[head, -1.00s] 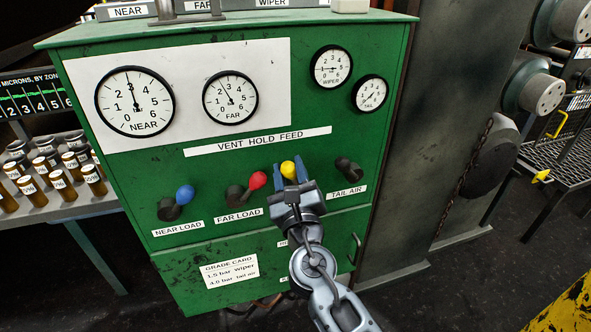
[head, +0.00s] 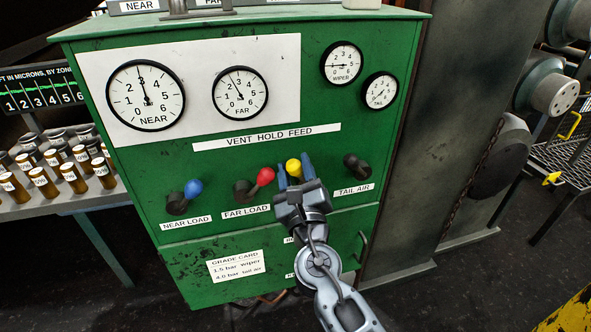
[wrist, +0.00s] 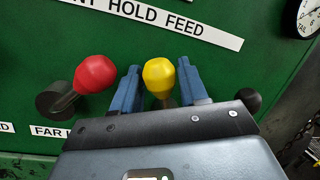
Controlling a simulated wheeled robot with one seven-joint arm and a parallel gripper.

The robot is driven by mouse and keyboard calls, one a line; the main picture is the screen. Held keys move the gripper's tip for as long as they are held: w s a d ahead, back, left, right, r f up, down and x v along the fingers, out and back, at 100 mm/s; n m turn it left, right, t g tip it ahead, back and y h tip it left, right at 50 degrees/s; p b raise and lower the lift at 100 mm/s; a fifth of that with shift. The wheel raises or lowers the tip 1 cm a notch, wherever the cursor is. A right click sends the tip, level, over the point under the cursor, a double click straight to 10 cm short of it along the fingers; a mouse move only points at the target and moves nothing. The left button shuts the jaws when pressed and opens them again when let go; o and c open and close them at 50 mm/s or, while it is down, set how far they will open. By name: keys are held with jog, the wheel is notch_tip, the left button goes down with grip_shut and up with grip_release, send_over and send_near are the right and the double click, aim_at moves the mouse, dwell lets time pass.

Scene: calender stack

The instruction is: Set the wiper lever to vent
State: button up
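The wiper lever has a yellow knob (head: 293,167) and stands between the red far load lever (head: 264,176) and the black tail air lever (head: 355,165) on the green cabinet. My gripper (head: 295,170) is open, with one blue finger on each side of the yellow knob. In the wrist view the yellow knob (wrist: 159,77) sits between the fingers, with a visible gap to each. The lever's base and its name label are hidden behind my gripper. The VENT HOLD FEED strip (head: 267,136) runs above the levers.
A blue-knobbed near load lever (head: 192,188) is at the left. The wiper gauge (head: 342,64) is at the upper right of the panel. The red knob (wrist: 95,73) is close beside my left finger. Bottles (head: 70,177) stand on a shelf at the left.

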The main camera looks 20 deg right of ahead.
jog(key=b+v, duration=0.1)
jog(key=v, duration=0.6)
jog(key=shift+s, duration=0.4)
jog(key=shift+f, duration=0.15)
